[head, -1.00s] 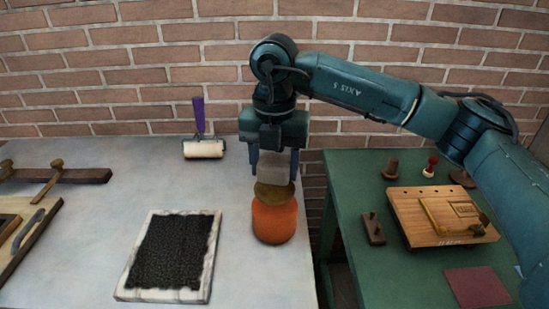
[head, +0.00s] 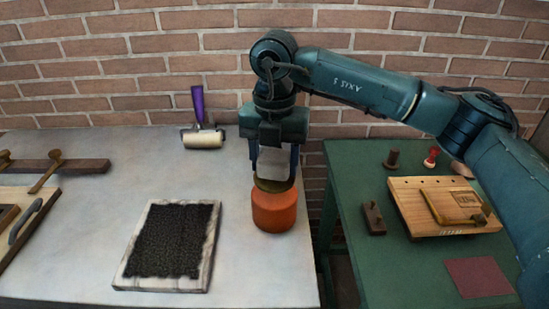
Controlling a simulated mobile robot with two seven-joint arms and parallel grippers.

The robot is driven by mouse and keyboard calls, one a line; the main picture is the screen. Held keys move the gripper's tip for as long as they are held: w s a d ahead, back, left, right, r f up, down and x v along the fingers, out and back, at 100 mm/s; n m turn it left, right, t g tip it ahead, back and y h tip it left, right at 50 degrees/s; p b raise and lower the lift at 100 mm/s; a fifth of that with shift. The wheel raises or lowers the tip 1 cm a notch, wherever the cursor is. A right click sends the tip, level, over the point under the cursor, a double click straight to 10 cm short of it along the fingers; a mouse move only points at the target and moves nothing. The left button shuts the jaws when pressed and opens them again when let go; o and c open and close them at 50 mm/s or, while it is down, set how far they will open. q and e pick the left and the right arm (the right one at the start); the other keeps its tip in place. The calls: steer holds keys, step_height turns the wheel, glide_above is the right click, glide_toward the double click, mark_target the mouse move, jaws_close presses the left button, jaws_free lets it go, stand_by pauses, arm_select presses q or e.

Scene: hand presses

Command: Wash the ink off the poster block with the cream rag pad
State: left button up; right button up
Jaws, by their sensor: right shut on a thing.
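My right gripper (head: 273,160) is shut on the cream rag pad (head: 273,164), a pale greyish block between its fingers. The pad is above an orange can (head: 274,212) with a brownish-gold dish-like top (head: 272,185). The pad's lower edge meets or nearly meets the dish; I cannot tell if it touches. The poster block (head: 172,240) lies flat on the pale table to the left, apart from the gripper. Its face is covered in black ink inside a whitish, streaked border (head: 213,237). My left gripper is not in view.
A purple-handled roller (head: 203,140) lies at the back of the pale table (head: 95,215). A wooden press frame (head: 25,215) is at the far left. On the green table (head: 400,270) are a wooden board (head: 412,207), stamps and a dark red sheet (head: 478,277). A gap separates the tables.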

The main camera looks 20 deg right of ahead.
mark_target(275, 155)
steer(key=shift+f+b, duration=0.5)
steer(key=shift+f, duration=0.15)
stand_by(1.4)
steer(key=shift+r+p, duration=2.25)
steer(key=shift+r, duration=1.4)
steer(key=shift+s+f, duration=0.1)
